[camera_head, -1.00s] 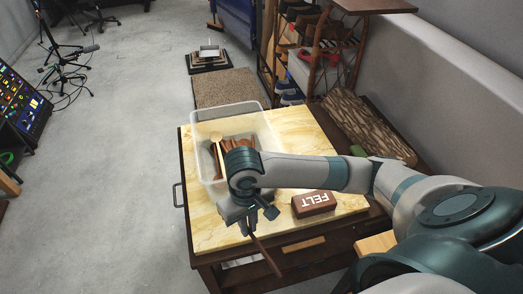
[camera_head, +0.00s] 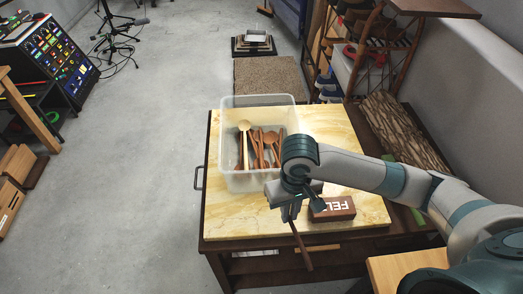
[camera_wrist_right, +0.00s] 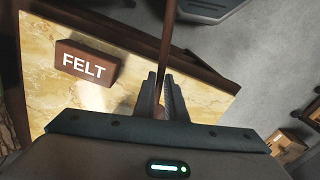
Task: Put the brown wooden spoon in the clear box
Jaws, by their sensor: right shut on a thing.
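The clear box (camera_head: 228,178) stands on the left part of the marble-topped table. Several wooden utensils lie in it, among them a pale spoon (camera_head: 244,126) and darker brown ones (camera_head: 270,138). My right gripper (camera_head: 291,214) is just in front of the box's near right corner, above the table. It is shut on a brown wooden spoon (camera_head: 301,246), whose handle slants down past the table's front edge. In the right wrist view the spoon's shaft (camera_wrist_right: 168,38) stands between the finger tips (camera_wrist_right: 161,88); its bowl end cannot be made out. My left gripper is not in view.
A brown block marked FELT (camera_head: 332,208) lies on the table (camera_head: 350,175) to the right of my gripper. A rough bark-like log (camera_head: 402,130) lies behind it at the right. Shelves stand at the back right.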

